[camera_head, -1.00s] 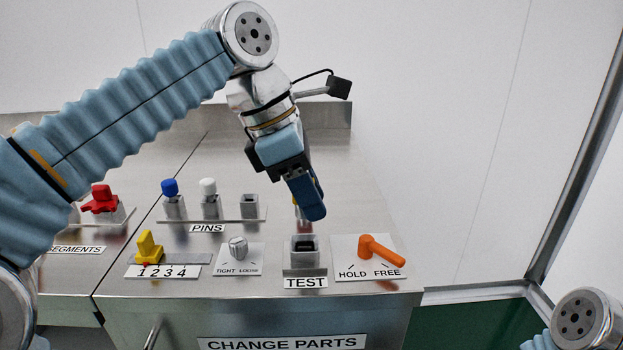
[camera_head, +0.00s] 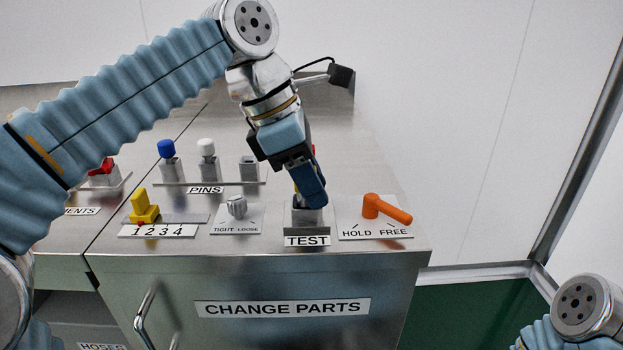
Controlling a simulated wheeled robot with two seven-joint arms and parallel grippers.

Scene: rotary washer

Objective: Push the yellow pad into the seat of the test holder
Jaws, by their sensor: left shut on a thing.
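The grey test holder (camera_head: 306,218) stands behind the TEST label near the front of the steel counter. My left gripper (camera_head: 312,198) points down right over it, with its dark blue fingers covering the holder's top. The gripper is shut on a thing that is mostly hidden. My right gripper is out of view; only part of my right arm shows at the lower right.
An orange lever (camera_head: 385,208) by HOLD/FREE stands close right of the holder. A grey knob (camera_head: 237,206) and a yellow slider (camera_head: 143,207) are to the left. Behind, the PINS rack has a blue pin (camera_head: 166,149), a white pin (camera_head: 206,147) and an empty socket (camera_head: 249,170).

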